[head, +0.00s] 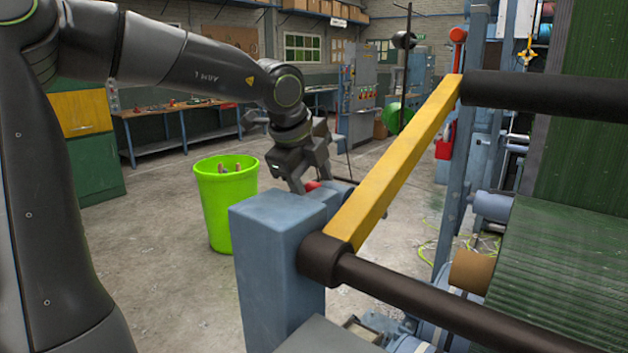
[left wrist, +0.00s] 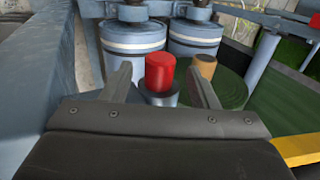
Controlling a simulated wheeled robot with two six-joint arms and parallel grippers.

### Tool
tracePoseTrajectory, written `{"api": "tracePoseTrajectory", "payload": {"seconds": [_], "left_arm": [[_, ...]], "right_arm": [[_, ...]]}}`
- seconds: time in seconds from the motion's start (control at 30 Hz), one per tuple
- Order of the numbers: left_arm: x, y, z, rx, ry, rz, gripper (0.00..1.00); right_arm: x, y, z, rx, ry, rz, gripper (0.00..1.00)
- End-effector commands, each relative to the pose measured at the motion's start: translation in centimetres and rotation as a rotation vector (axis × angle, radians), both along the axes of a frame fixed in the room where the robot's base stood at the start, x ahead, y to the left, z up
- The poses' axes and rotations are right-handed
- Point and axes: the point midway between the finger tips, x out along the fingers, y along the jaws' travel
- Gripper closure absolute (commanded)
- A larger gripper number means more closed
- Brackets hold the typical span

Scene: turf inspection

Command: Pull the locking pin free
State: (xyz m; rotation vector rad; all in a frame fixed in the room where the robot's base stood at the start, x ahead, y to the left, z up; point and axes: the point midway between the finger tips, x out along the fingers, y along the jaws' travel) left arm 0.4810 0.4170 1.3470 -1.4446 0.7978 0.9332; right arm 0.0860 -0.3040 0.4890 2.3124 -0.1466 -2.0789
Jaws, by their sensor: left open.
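The locking pin shows as a red cylindrical knob (left wrist: 160,72) on a grey collar in the left wrist view. In the head view a bit of the red knob (head: 312,186) shows beside the blue post, partly hidden by my gripper. My left gripper (head: 309,178) is low behind the post's top. In the left wrist view its fingers stand apart on both sides of the knob, with gaps showing, so it is open and not gripping it. The pin's shaft is hidden. My right gripper is in neither view.
A blue post (head: 275,235) stands just in front of the gripper. A yellow bar (head: 400,165) slopes up to the right between dark rollers. A lime-green bin (head: 226,205) stands on the floor to the left. A red padlock (head: 444,147) hangs behind the bar.

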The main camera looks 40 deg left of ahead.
Motion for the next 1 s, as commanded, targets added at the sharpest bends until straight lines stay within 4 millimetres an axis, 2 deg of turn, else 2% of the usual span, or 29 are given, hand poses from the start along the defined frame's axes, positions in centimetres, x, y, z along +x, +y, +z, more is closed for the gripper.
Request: {"api": "tracePoseTrajectory", "payload": {"seconds": [0.33, 0.73, 0.77, 0.8, 1.0], "left_arm": [[0.14, 0.00, -0.40, 0.000, 0.001, 0.000, 0.46], [0.15, 0.00, -0.36, 0.000, 0.000, 0.000, 0.97], [0.15, 0.00, -0.36, 0.000, 0.000, 0.000, 1.00], [0.14, 0.01, -0.35, 0.000, 0.000, 0.000, 0.77], [0.15, 0.01, -0.34, 0.000, 0.000, 0.000, 1.00]], "right_arm": [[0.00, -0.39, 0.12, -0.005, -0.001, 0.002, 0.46], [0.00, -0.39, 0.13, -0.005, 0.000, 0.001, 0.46], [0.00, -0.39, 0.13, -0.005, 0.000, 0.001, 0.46], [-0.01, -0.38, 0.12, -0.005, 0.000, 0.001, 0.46], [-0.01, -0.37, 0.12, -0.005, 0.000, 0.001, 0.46]]}}
